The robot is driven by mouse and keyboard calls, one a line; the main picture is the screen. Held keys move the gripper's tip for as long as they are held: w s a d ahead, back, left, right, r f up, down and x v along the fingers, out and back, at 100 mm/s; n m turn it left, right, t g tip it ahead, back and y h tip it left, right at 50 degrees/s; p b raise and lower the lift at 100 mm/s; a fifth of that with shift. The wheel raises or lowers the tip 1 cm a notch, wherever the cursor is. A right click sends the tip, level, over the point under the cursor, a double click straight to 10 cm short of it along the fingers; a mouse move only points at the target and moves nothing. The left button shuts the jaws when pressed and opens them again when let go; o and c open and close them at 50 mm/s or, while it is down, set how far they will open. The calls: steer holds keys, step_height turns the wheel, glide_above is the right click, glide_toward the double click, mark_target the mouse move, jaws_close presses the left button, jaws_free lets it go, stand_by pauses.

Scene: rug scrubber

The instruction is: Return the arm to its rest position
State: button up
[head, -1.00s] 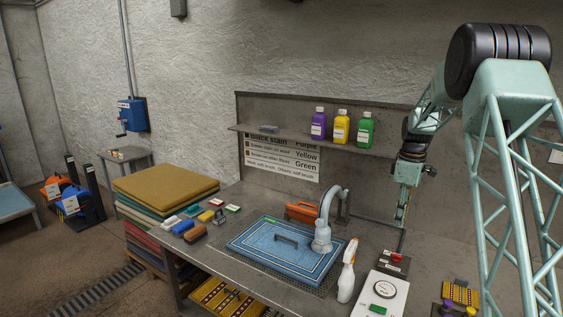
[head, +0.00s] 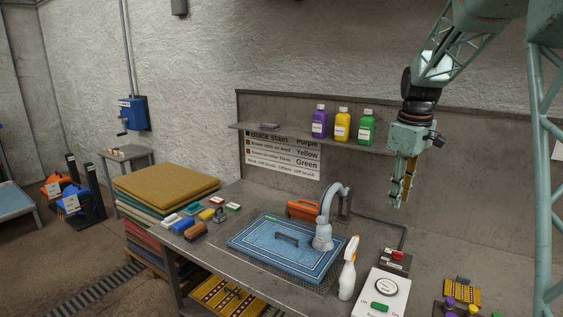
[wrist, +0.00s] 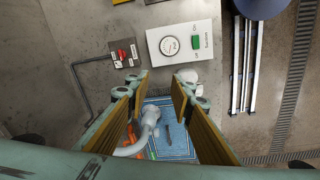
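My gripper (head: 402,182) hangs in the air with its fingers pointing down, to the right of the bottle shelf and above the back right of the bench. In the wrist view my gripper (wrist: 160,88) has its two yellow-padded fingers apart, with nothing between them. Below it lie the blue rug (head: 258,238), which also shows in the wrist view (wrist: 178,150), and the grey curved spout (head: 323,232). It touches nothing that I can see.
The bench holds a white spray bottle (head: 347,272), a white dial box (head: 386,290), a red-button box (head: 396,258) and several brushes (head: 190,228). Purple, yellow and green bottles (head: 342,126) stand on the shelf (head: 290,134). Air around my gripper looks clear.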

steer(key=s+a+r+m+t+b, duration=0.15)
steer(key=s+a+r, duration=0.35)
steer(key=s, duration=0.7)
steer(key=s+a+r+m+b, duration=0.15)
steer(key=s+a+r, duration=0.3)
steer(key=s, duration=0.75)
steer(key=s+a+f+m, duration=0.1)
steer(key=s+f, duration=0.1)
steer(key=s, duration=0.7)
steer(key=s+a+f+m+t, duration=0.1)
steer(key=s+a+f+m, duration=0.1)
steer(key=s, duration=0.7)
steer(key=s+a+f+m+b, duration=0.1)
steer(key=s+a+f+m, duration=0.1)
steer(key=s, duration=0.7)
steer(key=shift+a+f, duration=0.2)
steer(key=shift+f, duration=0.05)
